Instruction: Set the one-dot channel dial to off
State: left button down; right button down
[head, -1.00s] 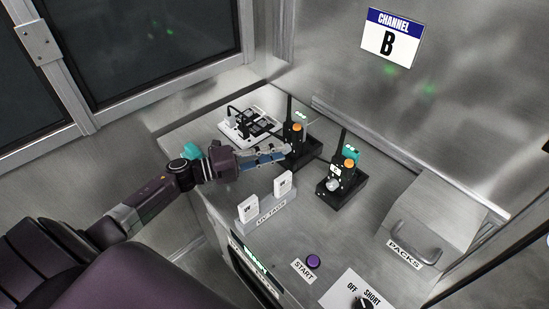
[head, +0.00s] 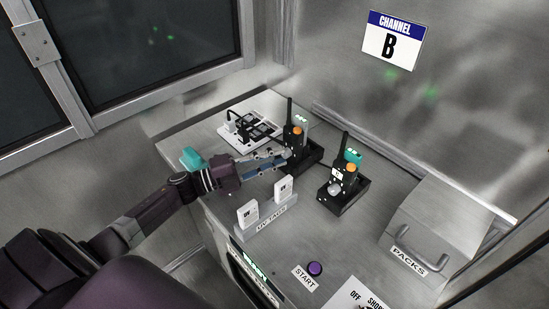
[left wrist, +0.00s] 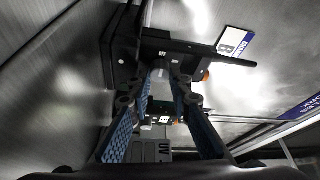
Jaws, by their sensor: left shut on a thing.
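Two black handheld radios stand upright in black docks on the metal counter. The left radio (head: 297,137) has an orange knob on top, and my left gripper (head: 287,155) reaches its front from the left. In the left wrist view, the gripper's blue-padded fingers (left wrist: 165,76) close at the front of this radio (left wrist: 150,48), where its dial sits. The dial is hidden between the tips, so its setting cannot be read. The right radio (head: 346,173) shows a silver dial (head: 335,187) low on its front. The dot marks are too small to tell. My right gripper is not visible.
A white power strip (head: 235,138) lies behind the left radio. A UV TAGS holder (head: 272,218) with two white tags stands in front. A purple START button (head: 315,268) and a PACKS bin (head: 440,225) are to the right. A CHANNEL B sign (head: 393,41) hangs on the wall.

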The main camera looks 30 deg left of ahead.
pick_arm(q)
jog(key=c, duration=1.7)
grip_release()
jog(key=shift+c, duration=0.2)
jog(key=shift+s+f, duration=0.1)
jog(key=v, duration=0.7)
jog(key=shift+s, duration=0.1)
jog(key=shift+s+a+f, duration=0.1)
jog(key=shift+s+a, duration=0.1)
jog(key=shift+s, duration=0.05)
jog(key=shift+f, duration=0.1)
